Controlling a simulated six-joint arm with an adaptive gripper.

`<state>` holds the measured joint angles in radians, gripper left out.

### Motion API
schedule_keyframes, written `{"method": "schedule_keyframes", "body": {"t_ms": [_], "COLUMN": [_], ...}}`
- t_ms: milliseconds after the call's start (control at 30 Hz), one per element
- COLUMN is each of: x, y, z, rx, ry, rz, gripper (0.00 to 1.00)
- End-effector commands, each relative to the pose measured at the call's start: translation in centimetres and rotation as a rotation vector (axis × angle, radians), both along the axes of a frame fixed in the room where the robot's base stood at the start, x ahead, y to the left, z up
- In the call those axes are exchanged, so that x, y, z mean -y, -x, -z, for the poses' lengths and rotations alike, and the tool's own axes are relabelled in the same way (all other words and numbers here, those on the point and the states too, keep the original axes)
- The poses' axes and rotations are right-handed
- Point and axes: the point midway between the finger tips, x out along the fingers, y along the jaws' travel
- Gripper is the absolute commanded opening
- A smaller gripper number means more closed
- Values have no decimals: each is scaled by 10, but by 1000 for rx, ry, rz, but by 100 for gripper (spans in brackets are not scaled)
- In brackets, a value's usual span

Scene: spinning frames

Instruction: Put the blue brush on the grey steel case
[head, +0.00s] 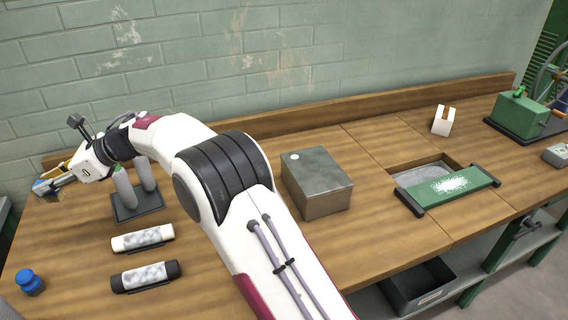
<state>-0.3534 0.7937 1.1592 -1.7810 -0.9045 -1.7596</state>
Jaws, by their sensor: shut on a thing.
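The grey steel case (325,198) is a closed box on the middle of the wooden bench, with a small white round spot on its top. My gripper (52,184) is at the far left, above the bench's left end and well away from the case. It is shut on the blue brush (39,187), of which only a small blue part shows at the fingertips. The rest of the brush is hidden or too small to make out.
Two grey cylinders (124,188) stand on a dark base beneath my wrist. A green board (450,188) spans a bench recess at right.

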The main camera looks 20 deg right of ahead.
Motion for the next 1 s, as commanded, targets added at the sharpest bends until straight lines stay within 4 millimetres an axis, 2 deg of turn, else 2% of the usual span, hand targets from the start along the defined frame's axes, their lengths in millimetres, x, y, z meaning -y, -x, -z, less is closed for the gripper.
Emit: {"method": "schedule_keyframes", "body": {"t_ms": [167, 367, 700, 1000], "x": [26, 76, 184, 285], "y": [-17, -45, -83, -99], "z": [-5, -19, -37, -47], "rx": [6, 23, 28, 22], "ry": [-3, -7, -11, -15], "rz": [39, 112, 261, 398], "gripper": [2, 2, 2, 2]}}
